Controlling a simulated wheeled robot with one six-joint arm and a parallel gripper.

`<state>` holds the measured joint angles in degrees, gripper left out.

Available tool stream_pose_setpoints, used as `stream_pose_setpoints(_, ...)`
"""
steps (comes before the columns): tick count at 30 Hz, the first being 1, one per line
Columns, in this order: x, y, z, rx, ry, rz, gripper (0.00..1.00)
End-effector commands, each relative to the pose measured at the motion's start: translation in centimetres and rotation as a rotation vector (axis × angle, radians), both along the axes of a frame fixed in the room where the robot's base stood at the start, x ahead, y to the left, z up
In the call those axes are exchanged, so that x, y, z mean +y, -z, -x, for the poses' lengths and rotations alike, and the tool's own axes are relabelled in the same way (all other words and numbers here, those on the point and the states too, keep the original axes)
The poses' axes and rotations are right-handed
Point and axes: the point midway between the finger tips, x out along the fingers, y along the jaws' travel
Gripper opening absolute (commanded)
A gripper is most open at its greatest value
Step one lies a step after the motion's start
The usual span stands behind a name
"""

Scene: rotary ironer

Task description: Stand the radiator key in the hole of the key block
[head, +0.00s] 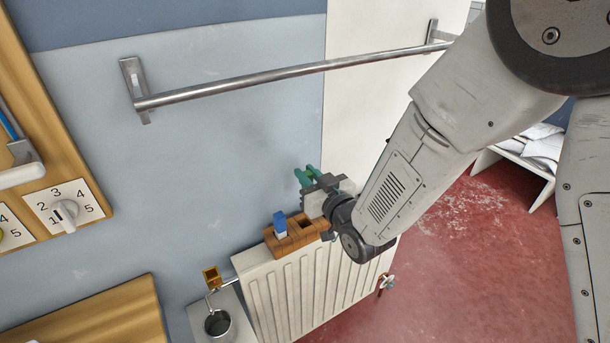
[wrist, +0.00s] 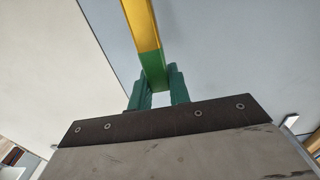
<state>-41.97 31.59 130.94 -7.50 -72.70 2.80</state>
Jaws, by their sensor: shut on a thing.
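My gripper (head: 305,175) has green fingers and is above and just behind the radiator's right part. In the wrist view, the fingers (wrist: 158,88) are shut on a bar with a green end and a yellow shank (wrist: 142,22), which I take to be the radiator key. The shank runs out of the top of the picture. In the head view I cannot make out the held bar. A brown wooden block (head: 295,240), likely the key block, sits on the radiator top, below my gripper. A blue and white piece (head: 280,223) stands in its left part. The block's right end is partly hidden by my wrist.
The white radiator (head: 290,292) stands by the grey-blue wall. A brass square fitting (head: 211,272) and a metal cup (head: 217,323) are at its left. A steel rail (head: 270,80) crosses the wall above. A dial panel (head: 65,212) hangs at left.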

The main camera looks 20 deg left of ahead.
Motion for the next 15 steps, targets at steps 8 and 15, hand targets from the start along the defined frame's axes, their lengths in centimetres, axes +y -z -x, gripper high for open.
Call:
stream_pose_setpoints(8, 0.81, -0.26, 0.61, 0.000, -0.017, 0.000, 0.00)
stream_pose_setpoints(15, 0.57, -0.25, 0.73, -0.008, -0.016, 0.006, 0.00)
